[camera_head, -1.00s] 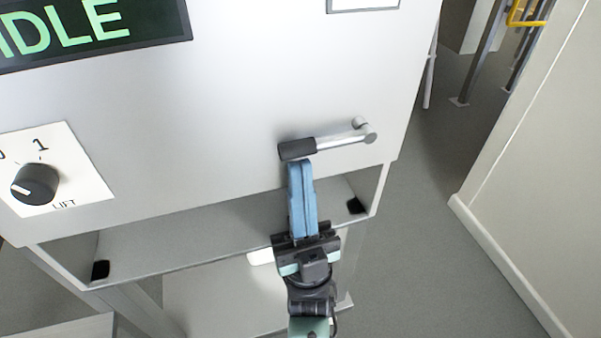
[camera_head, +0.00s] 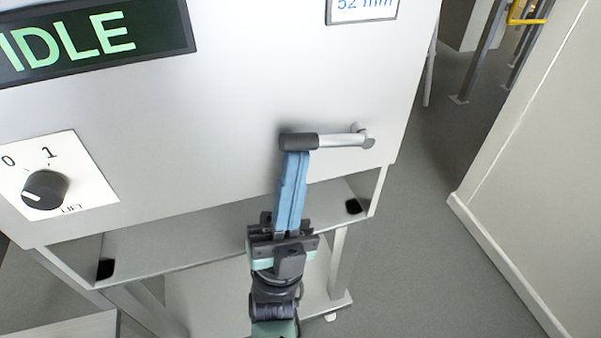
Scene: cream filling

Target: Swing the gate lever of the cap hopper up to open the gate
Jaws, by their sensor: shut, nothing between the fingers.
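The gate lever (camera_head: 335,140) is a metal bar on the light grey machine front, with its pivot at the right end and a dark grip (camera_head: 299,142) at the left end. It lies close to level in the picture. My gripper (camera_head: 297,155) has its blue fingers shut together with nothing between them. The fingertips are just under the dark grip and appear to touch its underside. The gate itself is not in view.
A display reading IDLE (camera_head: 95,38) and a LIFT knob (camera_head: 45,189) are on the machine panel at left. An open shelf (camera_head: 190,235) lies below the panel. Grey floor (camera_head: 420,230) and a pale wall (camera_head: 530,180) are at right.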

